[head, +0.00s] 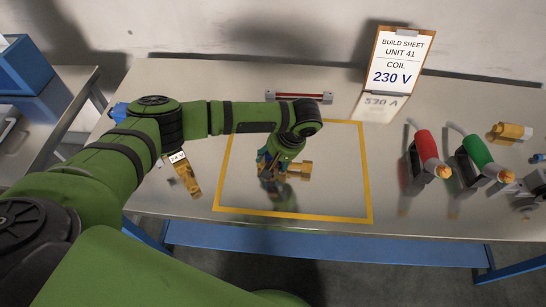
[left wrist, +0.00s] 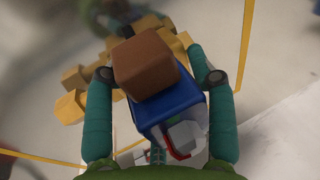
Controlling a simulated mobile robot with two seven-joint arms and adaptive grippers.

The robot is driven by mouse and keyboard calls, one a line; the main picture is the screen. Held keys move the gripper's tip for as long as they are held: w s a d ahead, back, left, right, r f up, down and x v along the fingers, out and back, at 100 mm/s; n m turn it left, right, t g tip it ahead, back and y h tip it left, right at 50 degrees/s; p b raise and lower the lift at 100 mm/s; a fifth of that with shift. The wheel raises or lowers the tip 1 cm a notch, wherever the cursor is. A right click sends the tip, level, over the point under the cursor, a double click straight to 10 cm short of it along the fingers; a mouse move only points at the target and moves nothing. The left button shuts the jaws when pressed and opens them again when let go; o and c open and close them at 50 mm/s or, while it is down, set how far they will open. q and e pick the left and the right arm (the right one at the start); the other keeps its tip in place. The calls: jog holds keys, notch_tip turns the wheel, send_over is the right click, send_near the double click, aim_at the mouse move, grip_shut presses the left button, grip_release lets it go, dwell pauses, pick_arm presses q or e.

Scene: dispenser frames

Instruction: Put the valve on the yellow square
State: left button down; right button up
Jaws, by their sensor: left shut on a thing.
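The yellow square (head: 369,180) is a taped outline on the grey metal table. My left gripper (head: 272,165) is inside the outline in the head view, pointing down. It is shut on the valve, whose brass body (head: 302,168) sticks out to the right of the fingers. In the left wrist view, the valve's blue coil (left wrist: 172,104) with a brown block on top sits between the two teal fingers (left wrist: 160,90), with brass parts beyond. I cannot tell whether the valve touches the table. My right gripper is not in view.
A brass part with a white label (head: 185,176) lies left of the square. A build sheet (head: 400,62) reading 230 V stands behind. A red-barred object (head: 298,97) lies at the back. Red (head: 426,150) and green (head: 476,152) tools stand right, near another brass part (head: 509,131).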

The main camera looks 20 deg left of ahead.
pick_arm(q)
jog(key=shift+c, duration=1.9)
grip_release()
jog(key=shift+f, duration=0.1)
jog(key=b+v, duration=0.1)
jog(key=v, duration=1.1)
jog(key=shift+s, duration=0.1)
